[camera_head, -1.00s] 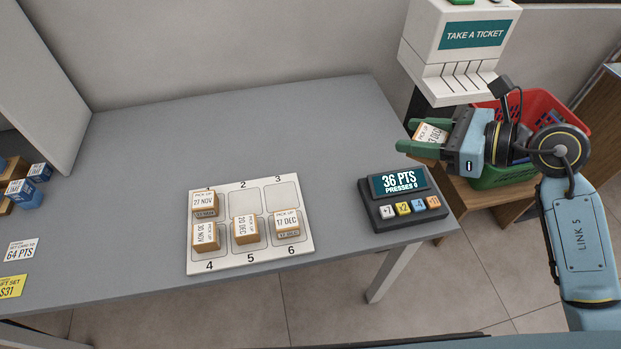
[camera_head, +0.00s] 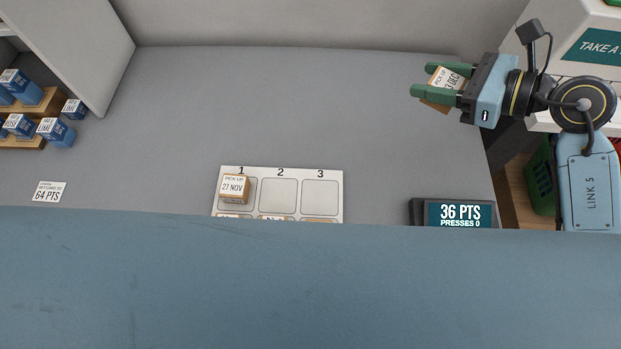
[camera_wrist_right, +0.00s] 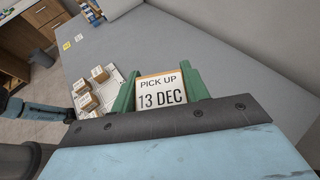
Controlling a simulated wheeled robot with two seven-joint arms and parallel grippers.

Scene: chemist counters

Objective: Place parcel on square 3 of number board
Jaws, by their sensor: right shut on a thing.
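My right gripper (camera_head: 437,84) is shut on a small cardboard parcel (camera_head: 446,79) with a white label, held above the back right of the grey counter. In the right wrist view the parcel's label (camera_wrist_right: 162,92) reads "PICK UP 13 DEC", between the green fingers. The white number board (camera_head: 334,176) lies ahead to the lower left of the gripper, apart from it. Square 3 (camera_head: 320,197) and square 2 (camera_head: 278,194) are empty. A 27 NOV parcel (camera_head: 234,189) sits on square 1. The lower row is mostly hidden by a blue surface across the bottom. My left gripper does not show.
A dark points keypad (camera_head: 461,214) reading "36 PTS" stands right of the board. A white ticket dispenser (camera_head: 590,50) is at the far right. Blue boxes (camera_head: 52,130) stand on wooden steps at left. The counter (camera_head: 280,110) behind the board is clear.

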